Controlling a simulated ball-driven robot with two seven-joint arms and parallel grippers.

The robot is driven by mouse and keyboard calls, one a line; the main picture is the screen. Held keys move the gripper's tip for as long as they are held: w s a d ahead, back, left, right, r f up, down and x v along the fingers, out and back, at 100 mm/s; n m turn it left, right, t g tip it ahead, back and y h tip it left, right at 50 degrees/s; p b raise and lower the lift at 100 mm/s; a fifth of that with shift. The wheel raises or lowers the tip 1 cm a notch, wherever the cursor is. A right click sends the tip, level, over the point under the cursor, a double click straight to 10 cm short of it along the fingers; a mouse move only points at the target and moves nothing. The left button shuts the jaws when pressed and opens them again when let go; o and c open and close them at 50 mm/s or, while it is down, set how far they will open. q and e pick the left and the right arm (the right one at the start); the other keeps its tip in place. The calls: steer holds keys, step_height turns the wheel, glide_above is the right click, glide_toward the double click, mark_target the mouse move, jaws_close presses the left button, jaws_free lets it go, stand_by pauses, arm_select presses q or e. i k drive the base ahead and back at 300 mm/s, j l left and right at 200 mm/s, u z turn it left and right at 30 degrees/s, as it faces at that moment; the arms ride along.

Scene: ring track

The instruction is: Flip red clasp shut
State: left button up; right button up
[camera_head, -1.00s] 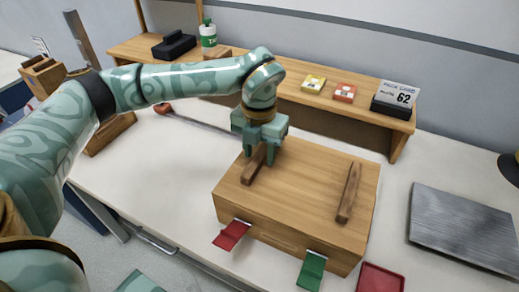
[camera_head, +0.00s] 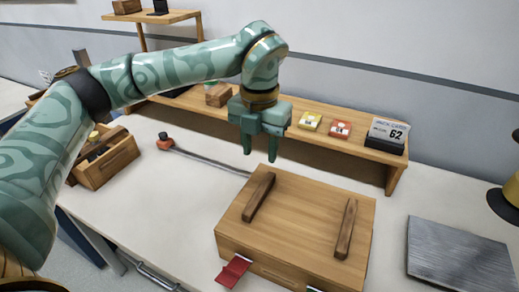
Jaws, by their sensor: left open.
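A wooden box (camera_head: 300,222) with two dark wooden bars on its lid sits on the white table. The red clasp (camera_head: 234,271) is on the box's front face at the left, its flap sticking outward and down. My left gripper (camera_head: 259,156) is open and empty, with its fingers pointing down above the table just behind the box's left bar (camera_head: 259,197). It is apart from the box and well away from the red clasp. My right gripper does not show.
A grey metal plate (camera_head: 458,257) lies at right. A wooden crate (camera_head: 108,166) stands at left.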

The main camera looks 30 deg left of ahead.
mark_target(229, 275)
steer(key=u, duration=1.2)
